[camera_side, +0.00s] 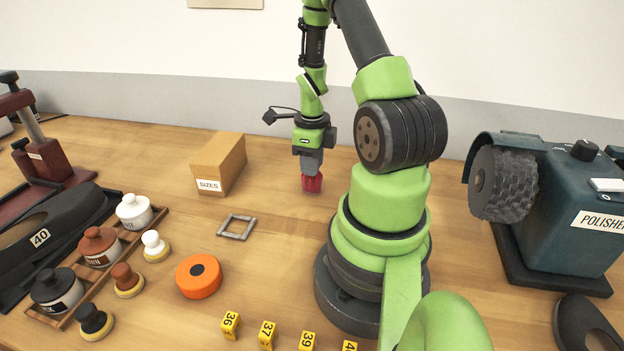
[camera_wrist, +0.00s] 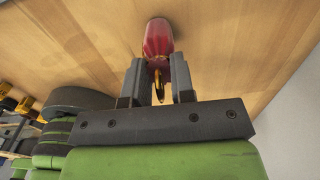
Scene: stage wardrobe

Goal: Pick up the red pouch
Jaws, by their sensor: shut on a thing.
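The red pouch (camera_side: 312,184) is at the tip of my gripper (camera_side: 311,168) in the side view, behind my arm's base and right of the box. In the wrist view the red pouch (camera_wrist: 158,40) shows between and beyond the two grey fingers of my gripper (camera_wrist: 160,75). My gripper points down and is shut on the pouch. A small yellowish piece shows between the fingers below the red part. I cannot tell whether the pouch touches the table.
A cardboard box (camera_side: 221,165) labelled SIZES stands to the left. A grey square frame (camera_side: 237,227) and an orange round tin (camera_side: 198,276) lie nearer. Jars with brushes (camera_side: 134,211) stand further left. A polisher (camera_side: 570,200) stands at right. Table around the pouch is clear.

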